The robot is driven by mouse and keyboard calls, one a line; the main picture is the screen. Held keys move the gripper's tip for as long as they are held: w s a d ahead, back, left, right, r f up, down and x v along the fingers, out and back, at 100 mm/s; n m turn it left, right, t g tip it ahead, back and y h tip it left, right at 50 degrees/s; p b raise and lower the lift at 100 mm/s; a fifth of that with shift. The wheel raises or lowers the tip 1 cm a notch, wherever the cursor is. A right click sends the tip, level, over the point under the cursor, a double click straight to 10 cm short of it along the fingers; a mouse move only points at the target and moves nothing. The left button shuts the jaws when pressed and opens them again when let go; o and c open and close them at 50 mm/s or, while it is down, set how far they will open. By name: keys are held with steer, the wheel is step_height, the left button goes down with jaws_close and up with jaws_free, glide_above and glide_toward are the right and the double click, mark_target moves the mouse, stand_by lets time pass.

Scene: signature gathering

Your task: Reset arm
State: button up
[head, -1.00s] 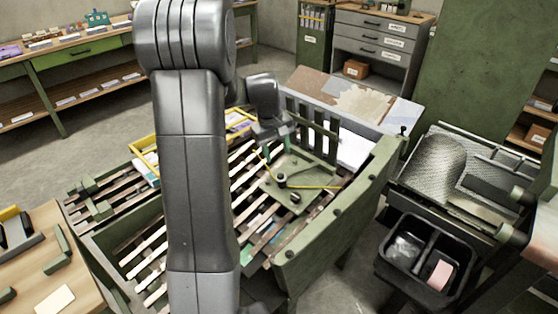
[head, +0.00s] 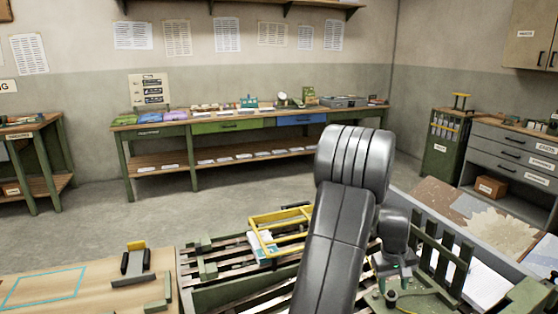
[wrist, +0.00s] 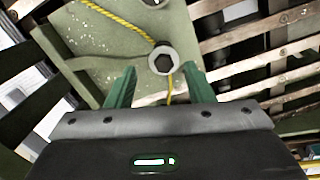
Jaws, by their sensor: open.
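My arm rises in front of the slatted green frame in the head view, its upper joint bent over. My gripper (wrist: 160,88) shows in the wrist view with its two green fingers apart and nothing between them touching.
Wooden slats (wrist: 255,60) lie beside the plate. A yellow wire rack (head: 265,240) sits left of my arm. A wooden table (head: 90,285) stands at the near left. A long workbench (head: 160,132) lines the back wall, with open floor before it. Grey drawers (head: 510,150) stand right.

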mark_target(389, 293)
steer(key=f, duration=0.4)
steer(key=d+f, duration=0.1)
steer(key=shift+f, duration=0.4)
steer(key=shift+a+f, duration=0.15)
steer(key=shift+f, duration=0.05)
steer(key=shift+s+a, duration=0.15)
steer(key=shift+a, duration=0.2)
